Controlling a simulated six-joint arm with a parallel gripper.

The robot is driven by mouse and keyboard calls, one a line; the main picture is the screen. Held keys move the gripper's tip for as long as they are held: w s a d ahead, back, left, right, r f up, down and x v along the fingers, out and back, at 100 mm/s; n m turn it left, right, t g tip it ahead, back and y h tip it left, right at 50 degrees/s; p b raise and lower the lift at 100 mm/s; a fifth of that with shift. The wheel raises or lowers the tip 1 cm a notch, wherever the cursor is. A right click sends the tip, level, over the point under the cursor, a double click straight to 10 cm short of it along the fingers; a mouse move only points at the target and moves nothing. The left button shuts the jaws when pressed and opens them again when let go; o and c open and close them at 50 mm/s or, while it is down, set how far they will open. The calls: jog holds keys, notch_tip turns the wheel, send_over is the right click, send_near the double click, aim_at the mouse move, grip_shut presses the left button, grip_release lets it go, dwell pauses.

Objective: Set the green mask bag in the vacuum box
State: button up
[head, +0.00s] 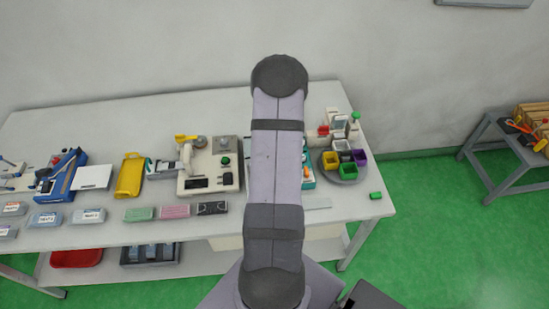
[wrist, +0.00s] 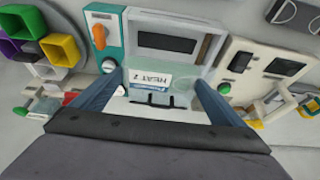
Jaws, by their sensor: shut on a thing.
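My gripper (wrist: 158,88) shows in the wrist view with its two blue fingers well apart, shut on a pale flat thing (wrist: 160,114) between them. What that thing is, and whether it is green, I cannot tell clearly. Just beyond the fingertips is a teal and white machine (wrist: 205,50) with a dark window and an orange knob, possibly the vacuum box. In the head view my arm hides the gripper and most of this machine (head: 308,178). A green flat packet (head: 139,214) lies at the table's front.
A cream machine (head: 222,160) stands left of my arm, with pink (head: 175,211) and black (head: 212,208) packets before it. A round stand with coloured cups (head: 344,168) is on the right. A yellow tray (head: 130,175) lies farther left. The table's back strip is clear.

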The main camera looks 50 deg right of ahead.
jog(key=shift+f, duration=0.1)
jog(key=shift+f+b, duration=2.3)
jog(key=shift+f, duration=0.3)
jog(key=shift+f, duration=0.2)
jog(key=o, duration=0.7)
jog(key=shift+r, duration=0.25)
jog(key=shift+r+p, duration=0.75)
jog(key=shift+p, duration=0.3)
